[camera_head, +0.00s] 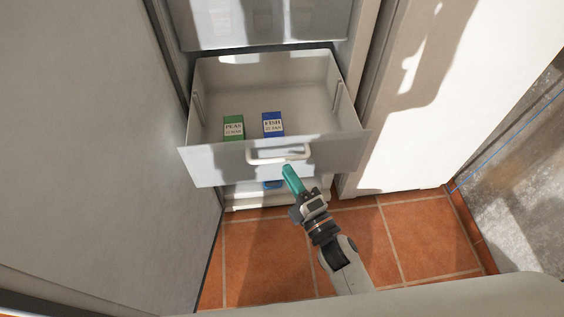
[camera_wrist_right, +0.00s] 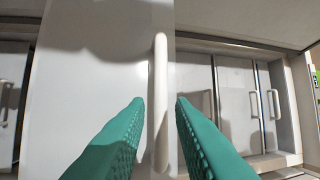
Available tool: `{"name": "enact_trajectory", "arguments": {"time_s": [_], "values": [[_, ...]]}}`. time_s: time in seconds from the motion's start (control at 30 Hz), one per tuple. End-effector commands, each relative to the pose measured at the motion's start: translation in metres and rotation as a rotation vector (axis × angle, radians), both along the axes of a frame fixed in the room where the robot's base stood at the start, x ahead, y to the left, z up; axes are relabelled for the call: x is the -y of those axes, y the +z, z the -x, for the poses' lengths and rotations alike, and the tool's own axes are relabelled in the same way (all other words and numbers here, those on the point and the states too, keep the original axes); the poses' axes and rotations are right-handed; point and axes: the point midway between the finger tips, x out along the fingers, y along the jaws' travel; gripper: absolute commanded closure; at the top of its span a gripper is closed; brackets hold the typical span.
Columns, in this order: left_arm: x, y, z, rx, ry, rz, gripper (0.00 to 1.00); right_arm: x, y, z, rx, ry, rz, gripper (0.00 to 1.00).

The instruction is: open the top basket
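A basket (camera_head: 205,92) with a clear front panel is pulled out towards me in the head view. Its white handle (camera_head: 265,156) also shows upright in the wrist view (camera_wrist_right: 161,70). Another basket (camera_head: 225,43) sits further in above it, with its upper part cut off by the frame edge. My right gripper (camera_head: 288,168) is at the right end of the pulled-out basket's handle. In the wrist view its teal fingers (camera_wrist_right: 160,102) are apart, one on each side of the handle bar, with gaps showing. My left gripper is not in view.
Inside the pulled-out basket are a green peas box (camera_head: 233,127) and a blue fish box (camera_head: 272,124). A blue item (camera_head: 273,184) shows low beneath it. A pale panel (camera_head: 100,130) stands close on the left. Orange floor tiles (camera_head: 425,235) are clear at lower right.

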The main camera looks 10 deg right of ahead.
Motion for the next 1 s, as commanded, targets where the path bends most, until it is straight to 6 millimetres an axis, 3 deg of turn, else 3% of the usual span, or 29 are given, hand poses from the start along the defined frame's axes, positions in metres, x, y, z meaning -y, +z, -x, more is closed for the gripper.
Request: {"name": "enact_trajectory", "arguments": {"time_s": [0.1, 0.33, 1.0], "values": [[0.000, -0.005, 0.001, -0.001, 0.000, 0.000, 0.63, 0.011, -0.007, 0.024, -0.003, -0.001, 0.001, 0.78], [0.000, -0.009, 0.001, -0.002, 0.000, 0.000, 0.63, 0.023, -0.011, 0.053, -0.002, -0.002, 0.000, 0.78], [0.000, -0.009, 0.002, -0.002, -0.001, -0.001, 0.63, 0.025, -0.012, 0.059, -0.001, -0.001, -0.001, 0.78]]}}
